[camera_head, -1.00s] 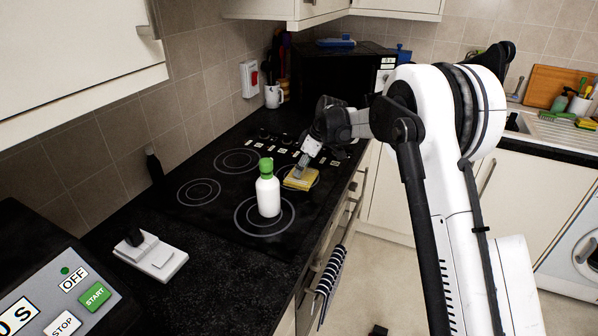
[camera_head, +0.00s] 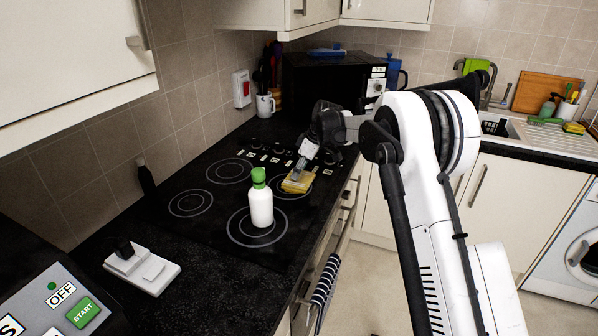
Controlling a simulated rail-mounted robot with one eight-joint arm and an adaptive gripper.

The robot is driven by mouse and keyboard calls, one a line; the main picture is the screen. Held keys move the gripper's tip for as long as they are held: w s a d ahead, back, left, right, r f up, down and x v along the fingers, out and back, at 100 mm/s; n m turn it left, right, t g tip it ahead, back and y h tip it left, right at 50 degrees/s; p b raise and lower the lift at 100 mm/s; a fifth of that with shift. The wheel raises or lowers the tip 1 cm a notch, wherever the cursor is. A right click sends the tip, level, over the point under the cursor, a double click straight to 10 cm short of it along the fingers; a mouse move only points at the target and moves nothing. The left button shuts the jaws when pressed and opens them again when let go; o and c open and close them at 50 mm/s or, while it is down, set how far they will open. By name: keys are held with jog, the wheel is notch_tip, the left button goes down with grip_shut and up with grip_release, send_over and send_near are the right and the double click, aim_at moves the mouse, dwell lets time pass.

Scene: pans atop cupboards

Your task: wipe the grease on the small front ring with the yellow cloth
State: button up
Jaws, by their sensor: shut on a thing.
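The yellow cloth (camera_head: 298,183) lies on the small front ring (camera_head: 307,193) of the black hob and covers much of it. My gripper (camera_head: 301,172) points down and is shut on the cloth, at the hob surface. Any grease is hidden under the cloth or too small to make out. A white bottle with a green cap (camera_head: 261,203) stands upright on the large front ring (camera_head: 240,230), to the left of my gripper and nearer the camera.
Two back rings (camera_head: 190,203) are clear. Hob knobs (camera_head: 275,152) line the far end. A microwave (camera_head: 325,88) and a white mug (camera_head: 265,104) stand behind. A white socket block (camera_head: 142,268) lies on the near worktop. A striped towel (camera_head: 325,285) hangs at the front.

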aim_at(290, 184)
jog(key=shift+s+a+f+b, duration=0.1)
jog(key=shift+s+a+b, duration=0.15)
jog(key=shift+s, duration=0.45)
jog(key=shift+s+a+b, duration=0.2)
jog(key=shift+s+a, duration=0.1)
jog(key=shift+s, duration=0.35)
jog(key=shift+s+a+f+b, duration=0.1)
jog(key=shift+s+a+b, duration=0.15)
jog(key=shift+s, duration=0.45)
jog(key=shift+s+a+r+b, duration=0.1)
jog(key=shift+s+a+b, duration=0.15)
jog(key=shift+s, duration=0.4)
jog(key=shift+s+a+r+b, duration=0.1)
jog(key=shift+s+a, duration=0.25)
jog(key=shift+s, duration=0.25)
jog(key=o, duration=0.9)
jog(key=shift+w+f+b, duration=0.1)
jog(key=shift+f+b, duration=0.2)
jog(key=shift+f, duration=0.1)
grip_shut()
jog(key=shift+r+p, duration=1.05)
jog(key=shift+r, duration=1.5)
